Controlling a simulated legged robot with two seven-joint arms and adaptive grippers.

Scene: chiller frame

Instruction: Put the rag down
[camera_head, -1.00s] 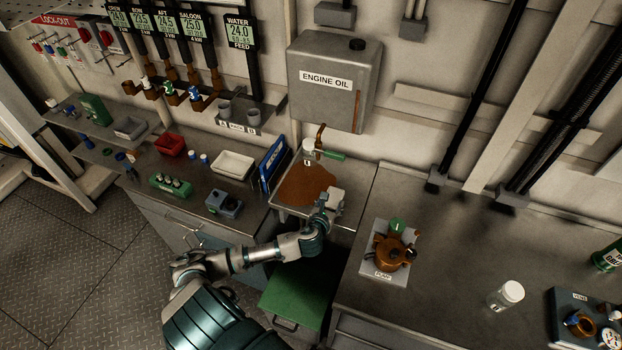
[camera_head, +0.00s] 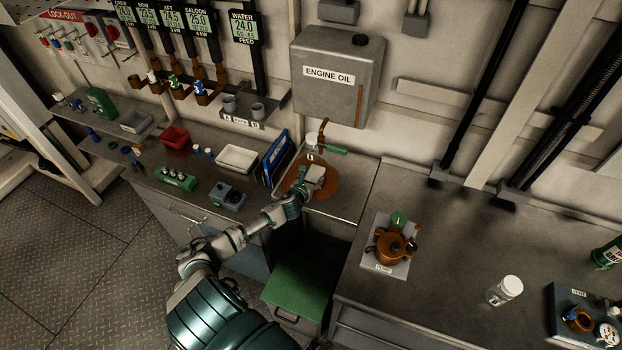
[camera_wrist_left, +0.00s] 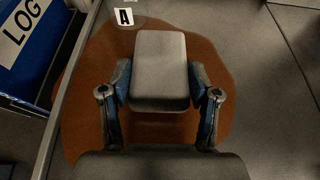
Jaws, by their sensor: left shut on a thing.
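The rag is a light grey folded pad (camera_head: 314,176), held over the brown oily patch (camera_head: 331,189) on the tray-like worktop under the oil tank. In the left wrist view the rag (camera_wrist_left: 160,65) sits between the two blue fingers of my left gripper (camera_wrist_left: 160,88), with the brown patch (camera_wrist_left: 85,110) around and beneath it. In the head view my left gripper (camera_head: 305,186) is shut on the rag. Whether the rag touches the surface is hard to tell. My right gripper is not in view.
A white-capped jar (camera_head: 312,141) stands under the tap of the engine oil tank (camera_head: 337,85), just behind the rag. A blue LOG binder (camera_head: 275,158) stands at its left.

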